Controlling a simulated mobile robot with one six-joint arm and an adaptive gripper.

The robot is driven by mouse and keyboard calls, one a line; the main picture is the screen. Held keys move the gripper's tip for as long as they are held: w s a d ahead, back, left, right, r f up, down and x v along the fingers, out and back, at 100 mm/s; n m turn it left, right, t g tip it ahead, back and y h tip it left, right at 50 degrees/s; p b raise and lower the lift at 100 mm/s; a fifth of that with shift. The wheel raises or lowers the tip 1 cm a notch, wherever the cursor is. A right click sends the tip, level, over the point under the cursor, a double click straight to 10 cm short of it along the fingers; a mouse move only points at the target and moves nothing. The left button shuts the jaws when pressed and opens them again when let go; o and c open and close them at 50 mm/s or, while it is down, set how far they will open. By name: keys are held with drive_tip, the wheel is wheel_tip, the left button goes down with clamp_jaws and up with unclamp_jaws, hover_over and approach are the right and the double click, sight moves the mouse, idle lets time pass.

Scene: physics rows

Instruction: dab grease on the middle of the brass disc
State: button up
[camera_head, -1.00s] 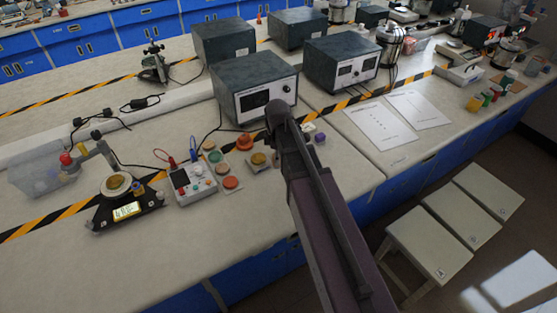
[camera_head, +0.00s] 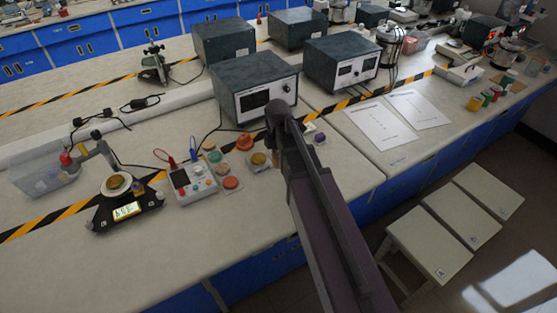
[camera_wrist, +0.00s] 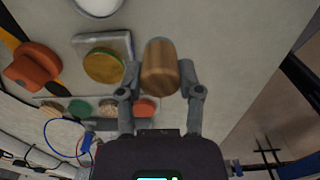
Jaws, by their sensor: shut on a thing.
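My gripper (camera_wrist: 160,85) is shut on a wooden cylinder (camera_wrist: 159,66), which stands between the two fingers in the wrist view. The cylinder's far end is hidden. A yellow-gold disc (camera_wrist: 104,66), which looks like the brass disc, lies on a square grey plate (camera_wrist: 122,42) just left of the gripper. In the head view this disc (camera_head: 259,159) shows beside my arm's end, which hides my fingers. I cannot tell whether grease is on the cylinder or the discs.
An orange knobbed piece (camera_wrist: 32,66) lies left of the plate. A row of small discs, including a green one (camera_wrist: 80,107) and an orange one (camera_wrist: 145,106), lies nearby. A white meter box (camera_head: 193,184) with leads stands left; a dark instrument (camera_head: 254,88) stands behind. The bench front is clear.

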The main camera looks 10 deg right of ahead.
drive_tip(key=shift+w+d+r+p, duration=0.25)
drive_tip(key=shift+w+r+p, duration=0.15)
drive_tip(key=shift+w, duration=0.25)
drive_tip(key=w+d+r+p, duration=0.3)
drive_tip(key=w, duration=0.3)
drive_tip(key=shift+w, duration=0.25)
drive_tip(key=shift+f, duration=0.25)
drive_tip(key=shift+f+b, duration=2.8)
drive_tip(key=shift+b, duration=0.25)
drive_tip(key=shift+f+b, duration=0.5)
drive_tip(key=shift+b, duration=0.05)
idle(0.8)
wheel_tip(320, 180, up, 7)
drive_tip(key=p, duration=0.7)
idle(0.4)
